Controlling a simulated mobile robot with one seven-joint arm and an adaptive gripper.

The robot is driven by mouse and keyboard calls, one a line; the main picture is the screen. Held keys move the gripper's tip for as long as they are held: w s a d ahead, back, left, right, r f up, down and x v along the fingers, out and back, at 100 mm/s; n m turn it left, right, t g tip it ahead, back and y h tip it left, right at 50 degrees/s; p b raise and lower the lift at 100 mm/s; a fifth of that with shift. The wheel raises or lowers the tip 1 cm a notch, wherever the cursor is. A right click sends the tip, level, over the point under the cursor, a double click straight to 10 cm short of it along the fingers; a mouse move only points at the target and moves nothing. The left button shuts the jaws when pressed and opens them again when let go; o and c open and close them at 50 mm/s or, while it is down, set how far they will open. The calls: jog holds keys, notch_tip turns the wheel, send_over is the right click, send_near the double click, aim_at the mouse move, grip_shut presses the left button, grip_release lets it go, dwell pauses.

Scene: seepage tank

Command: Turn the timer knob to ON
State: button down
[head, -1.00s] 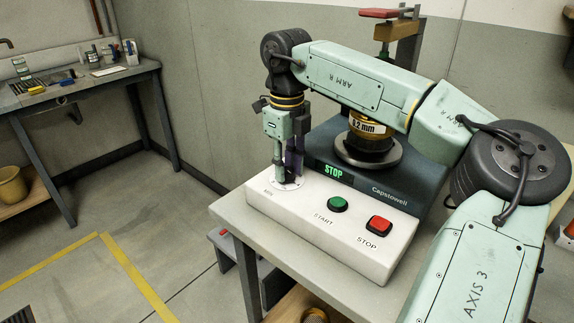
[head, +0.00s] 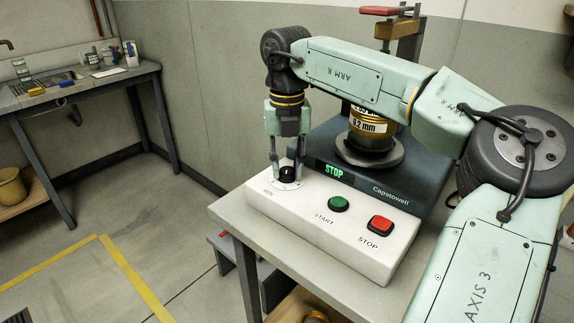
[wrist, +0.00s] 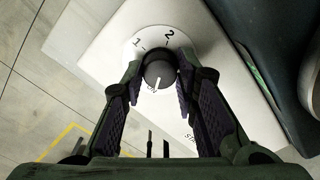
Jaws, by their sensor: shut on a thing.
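The timer knob (head: 288,174) is a small dark knob on a round white dial at the left end of the white control panel (head: 335,218). In the wrist view the dark round knob (wrist: 159,72) has a white pointer line aimed toward the bottom of the picture.
A green START button (head: 338,204) and a red STOP button (head: 380,224) sit to the right on the panel. The display (head: 333,171) reads STOP in green. A sieve stack (head: 367,128) stands behind, under my arm. The floor at left is free.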

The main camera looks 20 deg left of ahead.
aim_at(287, 169)
jog(key=shift+m, duration=0.3)
jog(key=c, duration=1.3)
grip_release()
jog(key=shift+r, duration=0.1)
notch_tip(287, 169, up, 12)
jog(key=shift+f, duration=0.1)
